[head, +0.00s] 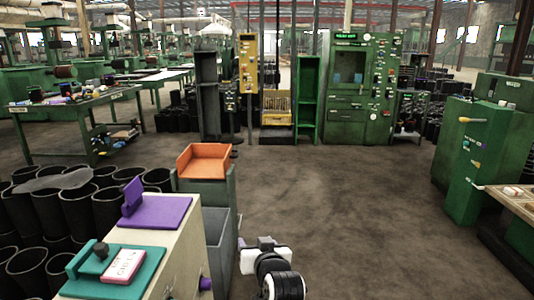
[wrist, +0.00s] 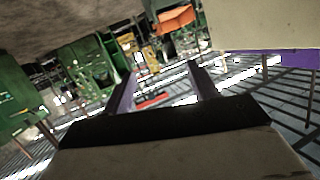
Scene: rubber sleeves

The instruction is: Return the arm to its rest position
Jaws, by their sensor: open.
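My arm (head: 268,262) shows at the bottom middle of the head view as white and black links, low over the floor and to the right of the cream cabinet (head: 183,255). The head view does not clearly show its jaws. In the wrist view my gripper (wrist: 160,78) is open, its two dark fingers apart with nothing held between them. The wrist picture is turned over, with floor at the top and the striped roof at the bottom.
The cabinet top carries a purple plate (head: 158,219) and a teal tray (head: 75,280). An orange bin (head: 204,160) stands behind it, also in the wrist view (wrist: 176,18). Black sleeves (head: 50,215) stand left. Green machines stand right and behind. The floor (head: 360,215) is clear.

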